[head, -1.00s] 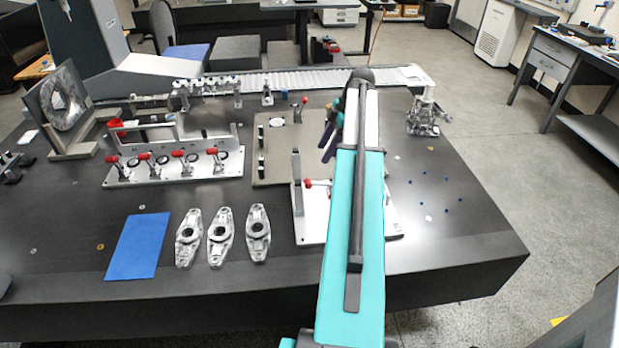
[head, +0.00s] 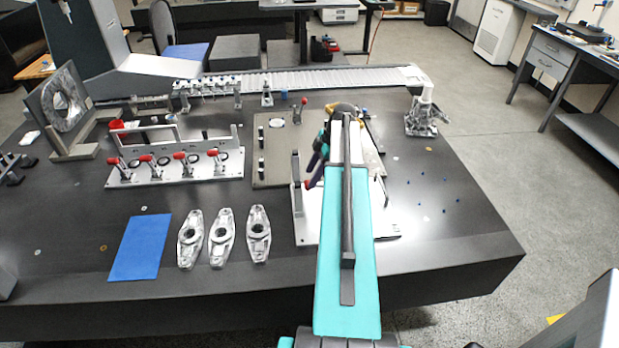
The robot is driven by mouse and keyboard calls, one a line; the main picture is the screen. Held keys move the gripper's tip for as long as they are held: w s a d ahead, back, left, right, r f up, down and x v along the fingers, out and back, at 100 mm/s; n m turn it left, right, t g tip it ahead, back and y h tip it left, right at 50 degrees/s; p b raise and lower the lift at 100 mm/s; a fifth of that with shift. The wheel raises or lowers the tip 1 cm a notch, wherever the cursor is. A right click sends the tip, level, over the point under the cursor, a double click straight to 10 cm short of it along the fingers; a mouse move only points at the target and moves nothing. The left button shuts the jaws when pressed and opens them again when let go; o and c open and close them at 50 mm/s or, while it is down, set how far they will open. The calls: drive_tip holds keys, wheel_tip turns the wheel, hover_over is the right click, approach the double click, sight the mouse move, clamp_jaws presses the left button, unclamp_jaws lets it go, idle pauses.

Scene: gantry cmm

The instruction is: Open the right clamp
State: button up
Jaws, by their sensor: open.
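A pale fixture plate (head: 305,228) lies on the table right of centre, partly behind my arm. A red-tipped clamp handle (head: 308,184) shows at its left, beside an upright grey post (head: 296,182). A thin metal part (head: 382,172) shows right of my arm; I cannot tell whether it belongs to a clamp. Any clamp behind my arm is hidden. My gripper (head: 316,168) is open, with its dark fingers pointing down close to the red handle. I cannot tell whether they touch it.
A fixture (head: 232,160) with several red-handled clamps stands to the left. Three metal castings (head: 258,240) and a blue mat (head: 140,248) lie at the front left. The table's right side is mostly clear.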

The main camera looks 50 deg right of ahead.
drive_tip(key=shift+p+x, duration=0.3)
drive_tip(key=shift+x, duration=1.1)
clamp_jaws()
